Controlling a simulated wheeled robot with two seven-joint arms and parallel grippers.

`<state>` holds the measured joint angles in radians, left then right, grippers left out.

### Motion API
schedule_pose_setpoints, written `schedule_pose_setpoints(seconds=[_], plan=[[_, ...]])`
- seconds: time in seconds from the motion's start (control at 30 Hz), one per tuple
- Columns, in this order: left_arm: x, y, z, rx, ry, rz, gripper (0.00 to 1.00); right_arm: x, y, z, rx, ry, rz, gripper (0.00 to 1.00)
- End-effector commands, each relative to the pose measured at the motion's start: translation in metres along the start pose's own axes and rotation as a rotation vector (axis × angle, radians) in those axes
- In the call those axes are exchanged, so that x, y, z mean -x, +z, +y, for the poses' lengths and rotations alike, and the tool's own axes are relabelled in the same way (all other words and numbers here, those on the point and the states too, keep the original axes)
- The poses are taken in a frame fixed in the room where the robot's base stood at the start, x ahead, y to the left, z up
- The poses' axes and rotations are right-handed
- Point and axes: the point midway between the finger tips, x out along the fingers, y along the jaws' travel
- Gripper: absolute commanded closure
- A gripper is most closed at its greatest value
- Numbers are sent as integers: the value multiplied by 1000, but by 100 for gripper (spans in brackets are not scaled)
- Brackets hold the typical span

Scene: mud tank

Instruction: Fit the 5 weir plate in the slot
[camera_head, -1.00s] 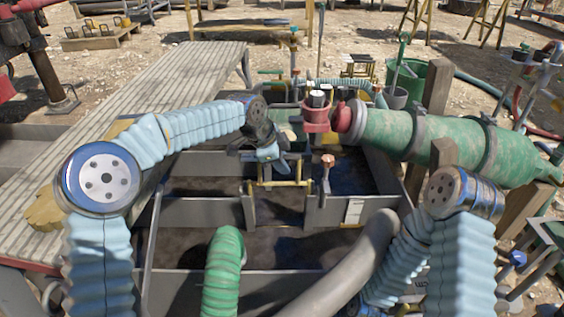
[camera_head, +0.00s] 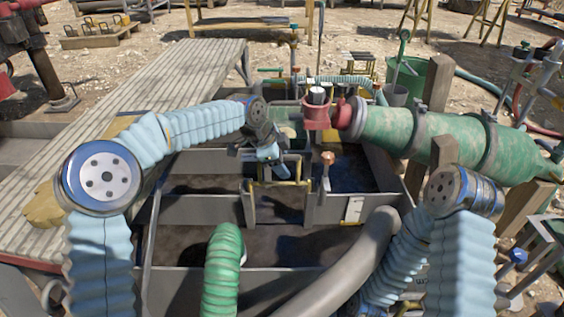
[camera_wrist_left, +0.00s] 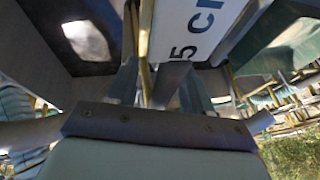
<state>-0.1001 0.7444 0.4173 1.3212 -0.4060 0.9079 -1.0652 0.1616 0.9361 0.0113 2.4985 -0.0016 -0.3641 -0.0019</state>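In the left wrist view, a white surface (camera_wrist_left: 205,28) with dark lettering reading "5 C" shows just beyond my fingers. I cannot tell whether it is the weir plate or a label on the tank. A thin yellow bar (camera_wrist_left: 146,45) runs between the two fingers of my left gripper (camera_wrist_left: 160,82). In the head view, my left gripper (camera_head: 273,167) points down at a yellow bar frame (camera_head: 280,184) over a gap in the tank's cross wall. Whether the fingers press on the bar is unclear.
The grey tank wall (camera_head: 200,210) has a white label (camera_head: 354,209) right of the gap. A green hose (camera_head: 224,270), a grey pipe (camera_head: 350,265) and a large green cylinder (camera_head: 440,140) crowd the right and front. A slatted walkway (camera_head: 150,100) lies left.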

Motion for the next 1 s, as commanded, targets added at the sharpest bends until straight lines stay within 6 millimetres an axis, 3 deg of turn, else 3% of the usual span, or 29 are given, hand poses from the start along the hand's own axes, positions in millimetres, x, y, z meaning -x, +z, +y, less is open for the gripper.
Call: schedule_pose_setpoints(seconds=[0.27,0.7,0.83,1.0], plan=[[4,0,0,0,-1,0,50,7,-5,3,-12,2,4,57],[107,0,-1,1,-2,-1,50,23,-4,-2,-11,6,6,57],[127,0,0,1,0,0,50,25,-5,-2,-12,6,7,57],[137,0,0,0,0,-1,50,26,-5,-3,-12,7,7,57]])
